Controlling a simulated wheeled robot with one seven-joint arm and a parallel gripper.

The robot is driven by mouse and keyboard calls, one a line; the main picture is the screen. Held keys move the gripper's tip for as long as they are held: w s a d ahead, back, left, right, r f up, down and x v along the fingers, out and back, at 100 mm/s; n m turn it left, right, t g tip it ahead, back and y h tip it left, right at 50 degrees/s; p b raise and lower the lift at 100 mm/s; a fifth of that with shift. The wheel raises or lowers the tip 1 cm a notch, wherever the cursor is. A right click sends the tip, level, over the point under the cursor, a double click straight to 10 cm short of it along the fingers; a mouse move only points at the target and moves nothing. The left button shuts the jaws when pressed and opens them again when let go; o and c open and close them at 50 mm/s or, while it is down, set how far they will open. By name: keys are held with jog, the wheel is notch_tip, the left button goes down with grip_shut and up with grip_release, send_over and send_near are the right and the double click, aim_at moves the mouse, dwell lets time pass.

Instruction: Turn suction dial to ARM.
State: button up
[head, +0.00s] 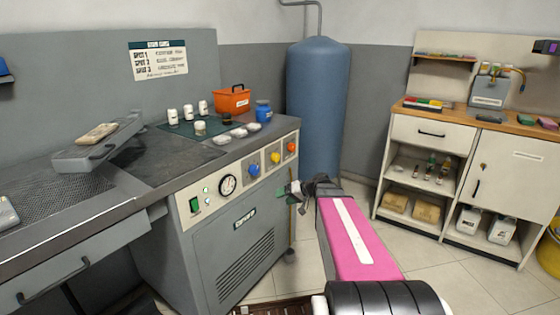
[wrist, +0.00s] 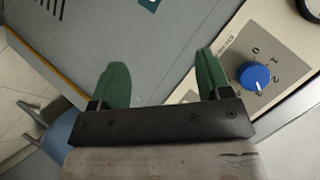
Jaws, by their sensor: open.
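A control panel (head: 208,205) on the grey cabinet carries three dials: a blue dial (head: 254,170), a yellow dial (head: 276,157) and an orange dial (head: 292,147). Their labels are too small to read, so I cannot tell which is the suction dial. The wrist view shows the blue dial (wrist: 255,76) with marks 0, 1 and 2 beside it; no ARM mark is legible. My gripper (head: 297,189) is near the cabinet's right front corner, below the orange dial. In the wrist view its green fingers (wrist: 163,70) are apart and empty, left of the blue dial.
A gauge (head: 228,185) and a green switch (head: 195,204) sit left of the dials. Jars and an orange box (head: 233,99) stand on the worktop. A blue tank (head: 318,105) stands behind. Shelves (head: 430,165) are at right, with open floor between.

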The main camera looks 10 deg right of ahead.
aim_at(277, 158)
jog(key=w+d+r+t+y, duration=0.3)
jog(key=w+d+r+t, duration=0.3)
jog(key=w+d+r, duration=0.4)
jog(key=x, duration=0.3)
jog(key=s+a+x, duration=0.1)
jog(key=x, duration=0.3)
jog(key=s+x, duration=0.1)
jog(key=x, duration=0.2)
jog(key=shift+w+a+r, duration=0.25)
jog(key=shift+a+r, duration=0.1)
jog(key=shift+a, duration=0.15)
jog(key=shift+c, duration=0.3)
jog(key=c, duration=0.9)
